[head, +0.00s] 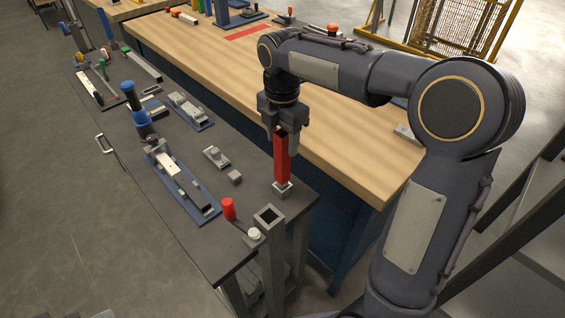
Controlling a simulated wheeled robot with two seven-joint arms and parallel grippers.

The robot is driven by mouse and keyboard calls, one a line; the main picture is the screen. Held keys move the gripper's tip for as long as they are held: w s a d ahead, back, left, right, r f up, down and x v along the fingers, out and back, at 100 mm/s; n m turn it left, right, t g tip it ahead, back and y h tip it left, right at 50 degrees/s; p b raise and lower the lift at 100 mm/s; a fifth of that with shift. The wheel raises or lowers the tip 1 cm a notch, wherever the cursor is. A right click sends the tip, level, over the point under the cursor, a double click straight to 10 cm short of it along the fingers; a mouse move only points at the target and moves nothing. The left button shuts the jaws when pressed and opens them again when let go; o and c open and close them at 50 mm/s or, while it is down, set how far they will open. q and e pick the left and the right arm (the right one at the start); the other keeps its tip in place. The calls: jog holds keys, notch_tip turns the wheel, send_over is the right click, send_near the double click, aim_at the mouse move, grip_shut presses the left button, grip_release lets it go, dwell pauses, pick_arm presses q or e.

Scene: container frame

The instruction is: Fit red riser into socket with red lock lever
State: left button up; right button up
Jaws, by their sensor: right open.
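The red riser (282,162) is a tall square bar standing upright near the right front corner of the dark bench. Its lower end meets a small light grey square fitting (283,188); I cannot tell how deep it sits. My right gripper (281,131) is open, pointing down, with its fingers around the riser's top. A red lock lever (229,209) stands at the bench corner, its thin arm running to a pale round knob (254,234). Beside the knob is an open-topped grey square socket (268,215), which looks empty. My left gripper is out of view.
A blue-based fixture (185,188) with a blue-handled part lies left of the riser. Small grey blocks (217,156) lie between them. A wooden-topped table (340,150) stands behind the dark bench (190,235). The bench's front left surface is mostly clear.

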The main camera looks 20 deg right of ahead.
jog(key=shift+f, duration=0.85)
jog(key=shift+c, duration=0.4)
grip_shut()
jog(key=shift+r, duration=0.1)
